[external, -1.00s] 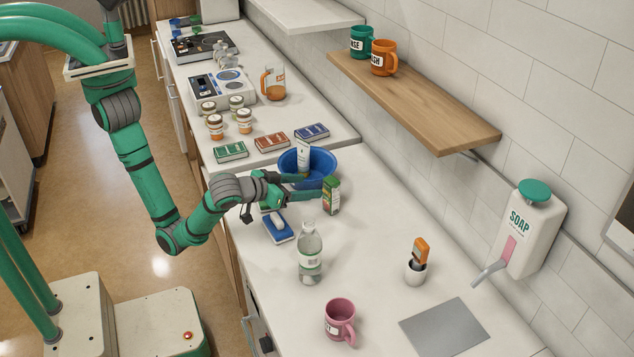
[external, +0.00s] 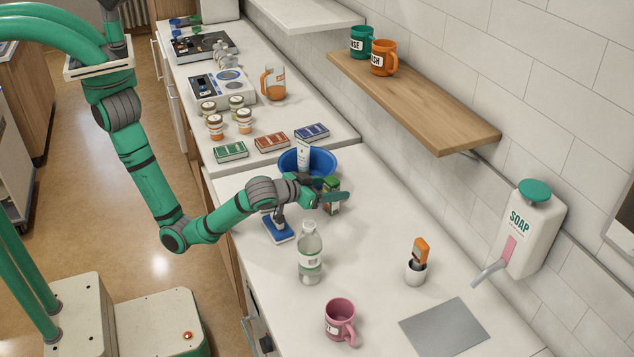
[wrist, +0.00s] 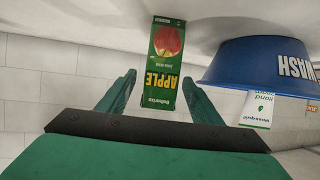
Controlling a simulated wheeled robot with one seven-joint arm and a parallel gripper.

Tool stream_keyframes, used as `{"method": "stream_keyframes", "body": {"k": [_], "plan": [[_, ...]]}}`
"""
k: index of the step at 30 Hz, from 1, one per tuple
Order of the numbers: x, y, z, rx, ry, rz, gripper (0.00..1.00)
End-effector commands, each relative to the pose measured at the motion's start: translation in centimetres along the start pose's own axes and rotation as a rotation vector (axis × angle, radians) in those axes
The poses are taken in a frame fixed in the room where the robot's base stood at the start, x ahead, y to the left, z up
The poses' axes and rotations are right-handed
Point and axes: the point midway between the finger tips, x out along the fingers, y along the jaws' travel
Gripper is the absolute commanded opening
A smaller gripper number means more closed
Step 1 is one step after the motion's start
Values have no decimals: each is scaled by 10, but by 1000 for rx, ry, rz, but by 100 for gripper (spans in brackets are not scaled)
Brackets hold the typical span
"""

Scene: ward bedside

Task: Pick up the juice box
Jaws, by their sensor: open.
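The juice box is a green carton with a red apple and the word APPLE. In the wrist view the juice box (wrist: 164,65) is upside down in the picture, ahead of my gripper and lined up with the gap between the fingers. In the external view the juice box (external: 332,202) stands on the counter in front of the blue basin, partly hidden by my gripper (external: 335,197). My gripper also shows in the wrist view (wrist: 157,92), open, with a finger on either side of the carton's near end. I cannot tell whether either finger touches it.
The blue basin (external: 326,163) stands close behind the carton, with a white tube (external: 303,155) at it. A clear bottle (external: 310,255) and a blue sponge-like item (external: 277,231) are near the arm. A pink mug (external: 340,320) stands farther forward. The counter right of the carton is clear.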

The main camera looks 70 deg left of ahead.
Motion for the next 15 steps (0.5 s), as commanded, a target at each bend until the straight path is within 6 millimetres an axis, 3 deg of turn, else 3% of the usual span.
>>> {"method": "stream_keyframes", "body": {"k": [6,8,12,13,15], "plan": [[1,0,0,0,0,0,59],[1,0,0,0,0,0,47],[1,0,0,0,0,0,14],[1,0,0,0,0,0,9],[1,0,0,0,0,0,9]]}}
